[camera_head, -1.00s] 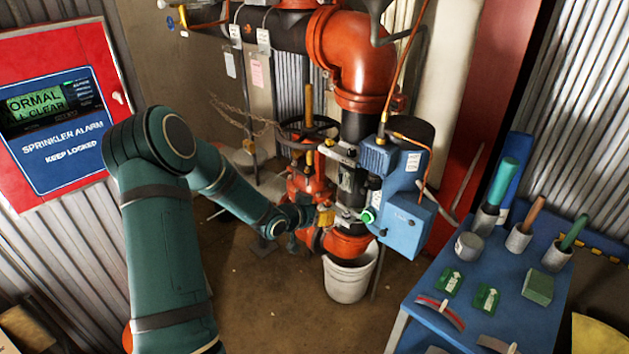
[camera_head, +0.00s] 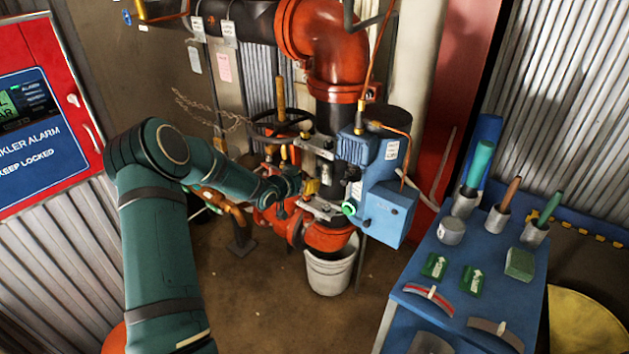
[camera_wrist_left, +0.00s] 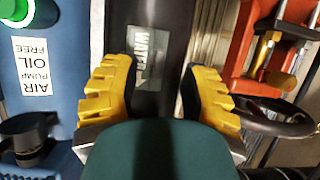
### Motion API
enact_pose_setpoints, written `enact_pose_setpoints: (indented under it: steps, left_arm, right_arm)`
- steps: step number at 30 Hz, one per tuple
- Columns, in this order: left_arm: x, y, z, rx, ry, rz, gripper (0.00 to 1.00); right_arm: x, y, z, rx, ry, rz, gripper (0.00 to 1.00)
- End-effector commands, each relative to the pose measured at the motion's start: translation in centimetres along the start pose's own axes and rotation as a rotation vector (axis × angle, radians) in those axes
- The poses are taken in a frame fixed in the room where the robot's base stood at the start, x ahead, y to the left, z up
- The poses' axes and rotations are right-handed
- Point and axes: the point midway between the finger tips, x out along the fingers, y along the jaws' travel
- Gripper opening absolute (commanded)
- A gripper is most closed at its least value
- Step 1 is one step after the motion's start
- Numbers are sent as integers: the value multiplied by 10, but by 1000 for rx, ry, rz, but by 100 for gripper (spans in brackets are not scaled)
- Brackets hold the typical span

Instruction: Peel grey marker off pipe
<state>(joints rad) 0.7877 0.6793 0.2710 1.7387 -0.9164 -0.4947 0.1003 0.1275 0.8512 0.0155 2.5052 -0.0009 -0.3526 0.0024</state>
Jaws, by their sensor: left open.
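In the head view my left gripper (camera_head: 305,188) is beside the upright pipe, below the orange elbow (camera_head: 335,45). My right gripper is out of view.
A blue pump box (camera_head: 388,213) is right of the pipe, close to the gripper. A handwheel valve (camera_head: 280,125) stands behind. A white bucket (camera_head: 330,273) is below. A blue bench (camera_head: 400,335) at right holds brushes in cups, and curved strips.

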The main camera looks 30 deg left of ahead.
Motion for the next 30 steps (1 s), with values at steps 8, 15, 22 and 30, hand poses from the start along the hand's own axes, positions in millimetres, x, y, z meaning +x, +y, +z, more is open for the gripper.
enact_pose_setpoints:
  steps: [8,15,22,30]
  left_arm:
    - [41,1,0,0,1,2,44]
    - [52,0,0,0,0,1,44]
    - [52,0,0,0,0,0,44]
    - [52,0,0,0,0,0,0]
  right_arm:
    - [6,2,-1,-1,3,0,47]
    - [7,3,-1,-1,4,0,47]
    - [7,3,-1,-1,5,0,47]
    - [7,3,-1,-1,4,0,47]
